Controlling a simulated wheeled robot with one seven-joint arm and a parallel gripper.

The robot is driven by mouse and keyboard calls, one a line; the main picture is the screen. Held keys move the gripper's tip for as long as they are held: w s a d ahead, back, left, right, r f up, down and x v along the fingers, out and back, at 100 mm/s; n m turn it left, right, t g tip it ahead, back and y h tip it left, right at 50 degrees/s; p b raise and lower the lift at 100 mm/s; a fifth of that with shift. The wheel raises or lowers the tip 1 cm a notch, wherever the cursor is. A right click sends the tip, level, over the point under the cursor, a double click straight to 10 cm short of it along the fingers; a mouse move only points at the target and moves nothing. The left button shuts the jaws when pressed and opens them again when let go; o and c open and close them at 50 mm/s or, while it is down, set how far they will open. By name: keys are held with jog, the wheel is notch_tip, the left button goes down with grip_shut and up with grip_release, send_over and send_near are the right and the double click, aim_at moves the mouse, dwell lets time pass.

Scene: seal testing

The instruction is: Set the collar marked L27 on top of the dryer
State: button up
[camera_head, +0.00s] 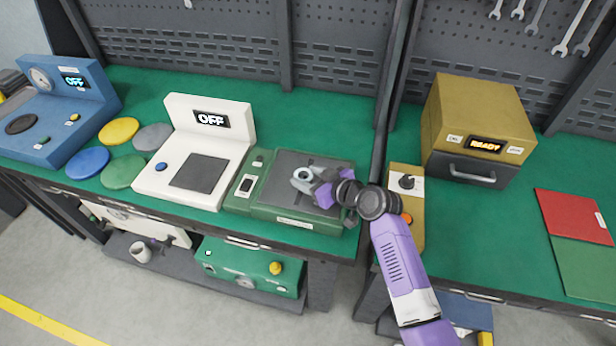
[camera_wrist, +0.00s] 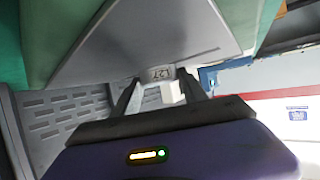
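The collar (camera_head: 303,178), a pale grey ring, is over the dark plate of a green bench unit (camera_head: 242,195) in the head view. In the wrist view the collar's tab (camera_wrist: 161,74) carries a mark that looks like L27. My gripper (camera_head: 318,187) is at the collar, its fingers (camera_wrist: 162,88) on either side of the tab. I cannot tell whether they press on it, or whether the collar touches the plate. A mustard box (camera_head: 470,110) with a READY display and a front handle stands on the right bench; it may be the dryer. Its top is bare.
A white unit (camera_head: 150,185) showing OFF stands left of the green one, and a blue unit (camera_head: 60,135) farther left. Coloured discs (camera_head: 120,131) lie between. A small mustard control box (camera_head: 407,183) is near my arm. Red (camera_head: 572,216) and green mats lie right.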

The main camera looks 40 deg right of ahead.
jog(key=o, duration=0.4)
jog(key=shift+c, duration=0.2)
jog(key=shift+r, duration=0.1)
jog(key=shift+r+p, duration=0.2)
jog(key=shift+p, duration=0.1)
jog(key=b+v, duration=0.1)
jog(key=v, duration=1.1)
jog(key=shift+f+b, duration=0.2)
jog(key=shift+b, duration=0.2)
jog(key=s+a+f+m+h, duration=0.2)
jog(key=s+a+f, duration=0.3)
jog(key=s+a, duration=0.6)
jog(key=s+a+r+n+t+y, duration=0.1)
jog(key=s+a+r, duration=0.2)
jog(key=s+r, duration=0.2)
jog(key=s+a+r+t, duration=0.1)
jog(key=s+a+r, duration=0.3)
jog(key=s, duration=0.7)
notch_tip(320, 180, up, 3)
jog(key=shift+f+n+y, duration=0.25)
jog(key=shift+n+y, duration=0.15)
